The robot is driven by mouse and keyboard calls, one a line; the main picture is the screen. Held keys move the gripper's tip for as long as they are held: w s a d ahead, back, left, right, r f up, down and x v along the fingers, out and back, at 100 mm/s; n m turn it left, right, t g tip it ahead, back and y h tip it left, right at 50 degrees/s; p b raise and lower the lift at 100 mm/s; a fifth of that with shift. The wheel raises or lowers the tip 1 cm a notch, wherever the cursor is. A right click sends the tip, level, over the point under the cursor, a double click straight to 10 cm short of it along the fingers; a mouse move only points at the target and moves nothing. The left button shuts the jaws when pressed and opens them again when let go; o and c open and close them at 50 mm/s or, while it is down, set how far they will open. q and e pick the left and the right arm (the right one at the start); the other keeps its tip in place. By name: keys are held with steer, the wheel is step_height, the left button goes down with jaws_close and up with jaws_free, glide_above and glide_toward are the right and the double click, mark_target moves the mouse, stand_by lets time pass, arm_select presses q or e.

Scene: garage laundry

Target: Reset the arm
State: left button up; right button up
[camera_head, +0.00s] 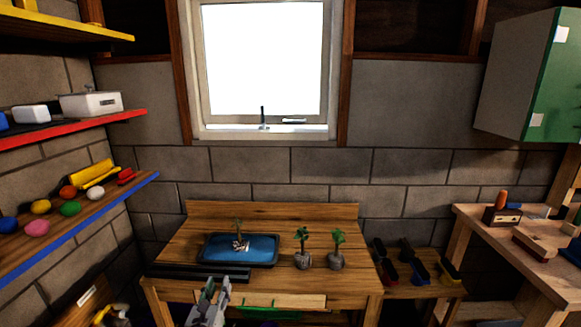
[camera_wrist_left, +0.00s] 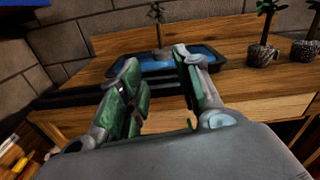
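My left gripper (camera_head: 213,299) is in front of the wooden table's front edge, at the bottom of the head view. In the left wrist view its two green-padded fingers (camera_wrist_left: 160,88) stand apart with nothing between them, so it is open and empty. My right gripper is not in view. The wooden table (camera_head: 300,213) holds a blue tray (camera_head: 212,251) with a small plant (camera_head: 240,236) in it. Two more potted plants (camera_head: 302,248) (camera_head: 337,250) stand to the right of the tray.
Wall shelves (camera_head: 75,210) with coloured objects are at left. A dark bar (camera_head: 190,272) lies along the table's front left edge. A green cabinet (camera_head: 553,90) hangs upper right.

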arm_select(q)
steer(key=s+a+f+n+g, duration=0.1)
steer(key=a+f+n+g, duration=0.1)
steer(key=f+n, duration=0.8)
steer(key=s+a+f+n+g, duration=0.2)
steer(key=f+n+g, duration=0.1)
steer(key=f+n, duration=0.65)
steer(key=s+a+f+n+g+y, duration=0.1)
steer(key=s+a+f+n+g, duration=0.3)
steer(key=f, duration=0.7)
steer(key=s+a+f+n, duration=0.25)
steer(key=s+f, duration=0.35)
steer(key=f, duration=0.4)
steer(key=s+a+f+n+g, duration=0.3)
steer(key=s+f, duration=0.7)
steer(key=s, duration=0.1)
steer(key=s+d+f+n+g, duration=0.1)
steer(key=s+f, duration=0.2)
steer(key=s, duration=0.6)
steer(key=s+d+f+n+g, duration=0.1)
steer(key=s+f, duration=0.3)
steer(key=s, duration=0.5)
steer(key=s+d+f+n+g, duration=0.1)
steer(key=s+f, duration=0.3)
steer(key=s, duration=0.6)
steer(key=shift+d+g, duration=0.3)
steer(key=shift+g, duration=0.5)
